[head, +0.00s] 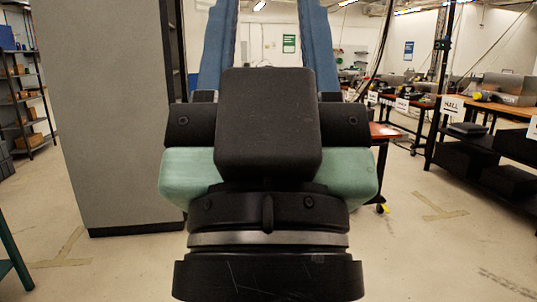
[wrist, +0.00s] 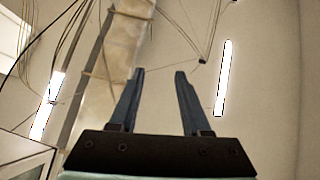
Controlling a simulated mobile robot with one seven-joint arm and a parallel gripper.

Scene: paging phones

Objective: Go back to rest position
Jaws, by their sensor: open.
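My gripper (head: 266,20) fills the middle of the head view, seen from behind its dark housing with pale green sides. Its two blue fingers stand apart and run up to the top edge, with their tips at or past the edge of the picture. In the wrist view my gripper (wrist: 160,73) points up toward the ceiling, with both fingers spread and nothing between them. No phone can be made out in either view.
A tall grey cabinet (head: 105,110) stands close at left. Shelving (head: 22,100) is at far left. A black workbench (head: 490,150) lines the right, and a red-topped table (head: 384,131) is partly hidden behind my gripper. Pale floor (head: 430,250) is free at right.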

